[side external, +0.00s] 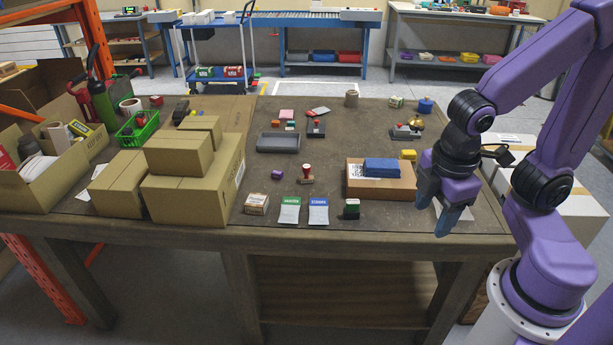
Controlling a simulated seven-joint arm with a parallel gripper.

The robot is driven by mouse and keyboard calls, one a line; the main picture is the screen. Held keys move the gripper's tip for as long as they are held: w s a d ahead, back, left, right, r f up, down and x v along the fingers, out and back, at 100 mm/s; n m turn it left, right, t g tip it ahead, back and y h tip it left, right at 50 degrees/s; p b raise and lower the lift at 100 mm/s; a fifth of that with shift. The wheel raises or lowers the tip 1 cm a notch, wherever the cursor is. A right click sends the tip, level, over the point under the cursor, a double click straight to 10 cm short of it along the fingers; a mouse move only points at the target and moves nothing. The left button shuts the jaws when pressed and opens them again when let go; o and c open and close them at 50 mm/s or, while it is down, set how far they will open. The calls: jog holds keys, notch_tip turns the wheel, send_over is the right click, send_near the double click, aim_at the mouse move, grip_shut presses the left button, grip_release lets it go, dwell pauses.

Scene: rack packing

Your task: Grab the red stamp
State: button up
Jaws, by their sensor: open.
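A stamp with a red handle (307,170) stands upright near the middle of the table, on a brownish base. A small dark item with a red or orange top (316,129) stands farther back; I cannot tell what it is. My gripper (441,212) is open and empty, its blue fingertips pointing down over the table's front right. It is well to the right of the red-handled stamp, with a flat cardboard box between them.
The flat cardboard box (380,190) carries a blue block (381,167). Stacked cartons (190,190) stand left of the stamp. Green and blue cards (318,211) and a green-topped stamp (351,209) lie toward the front. The table around the red-handled stamp is mostly clear.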

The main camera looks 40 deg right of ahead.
jog(key=w+d+f+n+t+h, duration=0.1)
jog(key=w+d+n+t+h, duration=0.15)
jog(key=w, duration=0.65)
jog(key=w+d+n+t+h, duration=0.15)
jog(key=w+h, duration=0.25)
jog(key=w, duration=0.6)
jog(key=n+t+h, duration=0.2)
jog(key=n+t, duration=0.8)
jog(key=n, duration=0.2)
send_over(307, 170)
jog(key=s, duration=0.1)
notch_tip(307, 170, down, 15)
jog(key=shift+s+a+f, duration=0.1)
jog(key=shift+a+f, duration=0.1)
jog(key=shift+f, duration=0.55)
jog(key=shift+s+a+f, duration=0.1)
jog(key=shift+a+f, duration=0.1)
jog(key=shift+f, duration=0.5)
notch_tip(307, 170, down, 3)
jog(key=shift+f, duration=0.2)
jog(key=shift+w+d+f, duration=0.25)
jog(key=shift+w+d, duration=0.2)
jog(key=shift+w, duration=0.25)
jog(key=shift+w+d, duration=0.35)
jog(key=shift+w, duration=0.25)
